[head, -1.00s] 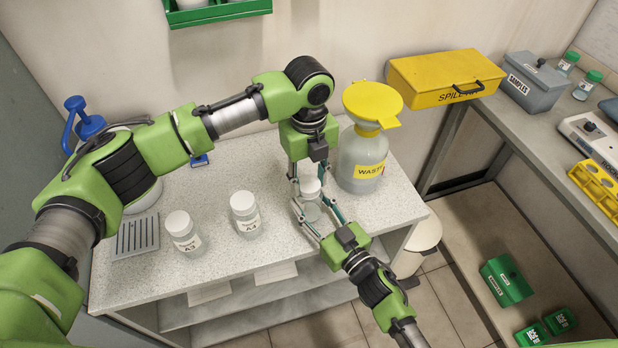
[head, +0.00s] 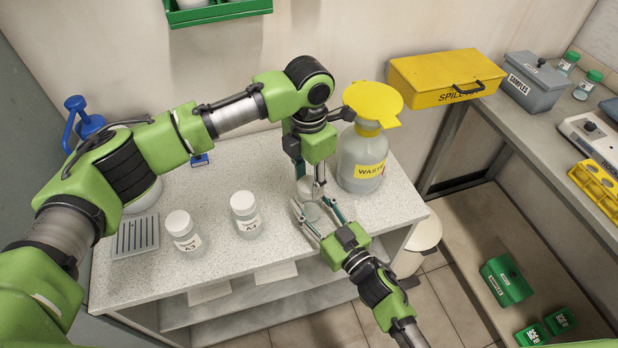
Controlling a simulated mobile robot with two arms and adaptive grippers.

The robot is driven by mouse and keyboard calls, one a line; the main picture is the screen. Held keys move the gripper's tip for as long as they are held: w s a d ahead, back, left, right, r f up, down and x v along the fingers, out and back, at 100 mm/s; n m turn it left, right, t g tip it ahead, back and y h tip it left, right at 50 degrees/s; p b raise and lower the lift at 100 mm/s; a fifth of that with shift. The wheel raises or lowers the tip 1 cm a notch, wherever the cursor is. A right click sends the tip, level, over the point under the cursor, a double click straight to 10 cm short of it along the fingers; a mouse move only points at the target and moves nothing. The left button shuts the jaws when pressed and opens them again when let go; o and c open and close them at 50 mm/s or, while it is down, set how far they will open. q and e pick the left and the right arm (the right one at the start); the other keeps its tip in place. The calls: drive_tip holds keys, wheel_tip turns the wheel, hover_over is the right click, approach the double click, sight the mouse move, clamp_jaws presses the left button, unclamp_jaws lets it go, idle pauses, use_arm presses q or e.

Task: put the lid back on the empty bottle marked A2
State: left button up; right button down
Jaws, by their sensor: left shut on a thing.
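A clear bottle (head: 313,213) stands near the right front of the speckled bench, its label hidden from view. My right gripper (head: 311,207) comes in from the front right, its two fingers along either side of this bottle. My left gripper (head: 312,188) points down from above and is shut on a white lid (head: 309,182). The lid is at the bottle's mouth. I cannot tell whether it is seated or a little above, since the fingers hide part of it.
Two white-capped bottles, one marked A3 (head: 185,232) and another (head: 246,214), stand to the left. A yellow-topped waste bottle (head: 362,158) stands close on the right. A grey slotted tray (head: 136,237) lies at the left. The bench between is clear.

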use_arm(q)
drive_tip(key=o, duration=0.7)
drive_tip(key=shift+o, duration=0.2)
drive_tip(key=shift+r, duration=2.25)
drive_tip(key=shift+c, duration=0.4)
